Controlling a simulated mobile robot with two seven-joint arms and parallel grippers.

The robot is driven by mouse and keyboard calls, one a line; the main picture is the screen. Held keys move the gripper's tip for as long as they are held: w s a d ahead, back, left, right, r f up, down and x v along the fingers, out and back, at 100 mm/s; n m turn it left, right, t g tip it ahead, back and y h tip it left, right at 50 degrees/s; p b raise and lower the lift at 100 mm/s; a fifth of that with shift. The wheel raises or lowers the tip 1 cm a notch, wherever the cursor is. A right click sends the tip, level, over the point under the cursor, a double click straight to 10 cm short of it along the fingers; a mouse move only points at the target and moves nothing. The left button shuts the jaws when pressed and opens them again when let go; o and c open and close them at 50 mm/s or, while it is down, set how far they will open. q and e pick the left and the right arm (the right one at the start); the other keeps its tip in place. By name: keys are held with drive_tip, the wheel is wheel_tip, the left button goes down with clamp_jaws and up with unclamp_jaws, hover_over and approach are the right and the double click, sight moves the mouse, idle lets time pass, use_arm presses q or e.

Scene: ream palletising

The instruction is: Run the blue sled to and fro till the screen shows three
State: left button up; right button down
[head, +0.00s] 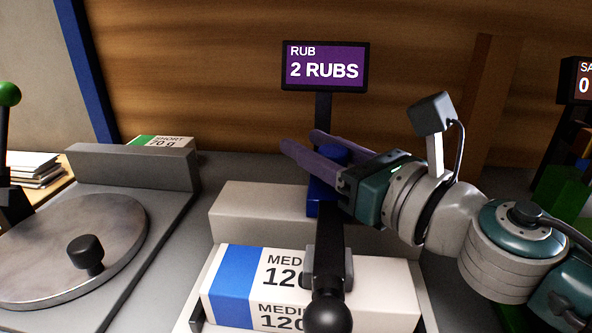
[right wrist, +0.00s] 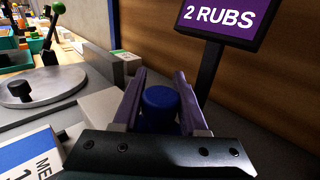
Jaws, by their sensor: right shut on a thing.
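The screen (head: 325,66) stands on a dark post and reads "RUB 2 RUBS"; it also shows in the right wrist view (right wrist: 226,20). The blue sled (head: 316,196) sits on top of the pale block behind the labelled reams. Its round blue knob (right wrist: 160,106) is between the purple fingers of my right gripper (right wrist: 159,88). The right gripper (head: 318,150) is shut on the knob, coming in from the right. The fingers and palm hide part of the sled. My left gripper is in neither view.
Reams marked "MEDI 120" (head: 235,284) lie in front, with a dark lever ending in a black ball (head: 328,312) before them. A round metal plate with a black knob (head: 88,254) is at left. A green-ended ream (head: 155,141) lies behind it. Another screen (head: 578,82) stands at far right.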

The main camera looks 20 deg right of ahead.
sight(347, 153)
drive_tip(key=d, duration=0.1)
drive_tip(key=s+d, duration=0.1)
drive_tip(key=d+b, duration=0.1)
drive_tip(key=shift+s+d+f, duration=0.25)
drive_tip(key=shift+s+f, duration=0.05)
drive_tip(key=shift+f, duration=0.1)
drive_tip(key=shift+r, duration=0.1)
drive_tip(key=shift+w+a+r, duration=0.1)
drive_tip(key=shift+w+a, duration=0.15)
drive_tip(key=shift+a, duration=0.2)
drive_tip(key=a, duration=0.1)
drive_tip(key=w+a+p, duration=0.1)
drive_tip(key=a, duration=0.1)
drive_tip(key=w+a, duration=0.1)
drive_tip(key=shift+w+a, duration=0.1)
drive_tip(key=shift+a, duration=0.25)
drive_tip(key=shift+w+a, duration=0.35)
drive_tip(key=shift+a, duration=0.35)
drive_tip(key=shift+w+a, duration=0.3)
drive_tip(key=shift+a, duration=0.35)
drive_tip(key=shift+w+a, duration=0.35)
drive_tip(key=shift+a, duration=0.35)
drive_tip(key=c, duration=0.8)
unclamp_jaws()
drive_tip(key=shift+c, duration=0.2)
drive_tip(key=o, duration=0.6)
drive_tip(key=shift+r+p, duration=0.15)
drive_tip(key=shift+p, duration=0.15)
drive_tip(key=shift+o, duration=0.2)
